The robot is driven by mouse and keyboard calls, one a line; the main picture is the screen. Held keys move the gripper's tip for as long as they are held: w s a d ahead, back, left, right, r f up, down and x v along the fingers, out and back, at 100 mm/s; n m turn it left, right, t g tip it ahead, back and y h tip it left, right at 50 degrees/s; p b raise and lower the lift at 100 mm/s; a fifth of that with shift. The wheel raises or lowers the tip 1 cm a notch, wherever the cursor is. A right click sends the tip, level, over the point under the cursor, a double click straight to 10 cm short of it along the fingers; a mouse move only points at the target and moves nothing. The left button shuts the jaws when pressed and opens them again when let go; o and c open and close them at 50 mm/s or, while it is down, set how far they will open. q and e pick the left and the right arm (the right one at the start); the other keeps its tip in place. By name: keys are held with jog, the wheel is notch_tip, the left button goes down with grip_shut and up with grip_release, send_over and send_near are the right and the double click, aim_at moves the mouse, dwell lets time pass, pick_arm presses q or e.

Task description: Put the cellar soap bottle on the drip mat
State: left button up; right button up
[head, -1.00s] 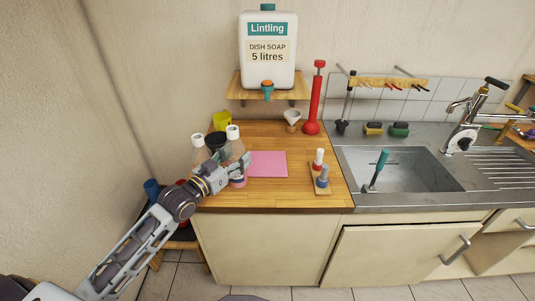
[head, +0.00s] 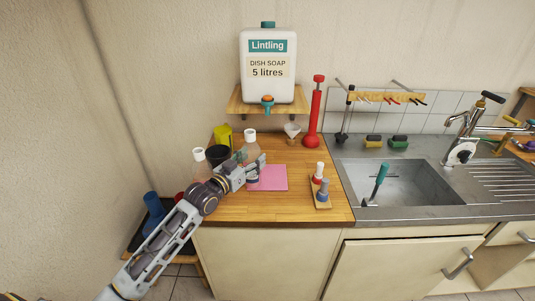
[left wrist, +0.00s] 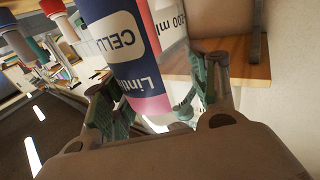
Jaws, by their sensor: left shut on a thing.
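The cellar soap bottle (head: 250,149) has a clear peach body, a white cap and a blue-and-pink label; it also shows close up in the left wrist view (left wrist: 133,55). My left gripper (head: 253,171) is shut around its lower body, and the bottle looks about upright. The drip mat (head: 272,180) is a flat pink square on the wooden worktop. The bottle and gripper overlap the mat's left part in the head view. The bottle's base is mostly hidden by the gripper, so I cannot tell whether it touches the mat. My right gripper is out of view.
Left of the mat stand another white-capped bottle (head: 198,165), a black cup (head: 217,152) and a yellow cup (head: 223,135). A small wooden holder (head: 321,200) with two bottles stands to the right, before the sink (head: 410,185). A large soap container (head: 268,85) sits on the shelf above.

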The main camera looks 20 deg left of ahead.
pick_arm(q)
jog(key=shift+x, duration=0.9)
jog(key=x, duration=0.8)
jog(key=shift+p, duration=0.4)
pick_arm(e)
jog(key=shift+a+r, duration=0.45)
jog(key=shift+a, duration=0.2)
pick_arm(q)
jog(key=shift+w, duration=0.1)
